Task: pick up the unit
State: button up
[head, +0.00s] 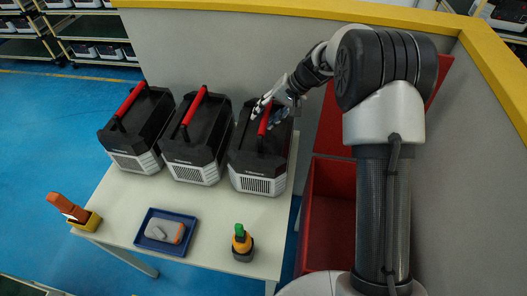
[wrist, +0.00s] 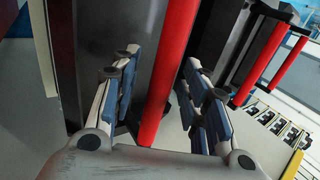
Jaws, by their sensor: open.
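Three black-and-grey units with red top handles stand in a row on the table: a left unit (head: 137,135), a middle unit (head: 198,143) and a right unit (head: 258,160). My gripper (head: 268,112) is open at the top of the right unit, by its red handle. In the wrist view, my gripper (wrist: 165,100) has its blue-padded fingers on either side of the red handle (wrist: 170,70), with visible gaps. The unit's black body (wrist: 110,40) lies beyond the fingers. Part of the handle is hidden by my gripper in the head view.
On the cream table (head: 125,205) are a blue tray (head: 150,241) with a grey-orange device, a yellow holder (head: 87,221) with an orange tool, and a green-topped tool (head: 241,243). A red bin (head: 330,205) stands right of the table. A grey partition (head: 235,50) rises behind.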

jog(key=shift+r, duration=0.1)
grip_shut()
dwell(0.4)
dwell(0.4)
jog(key=shift+w+r, duration=0.15)
jog(key=shift+r, duration=0.1)
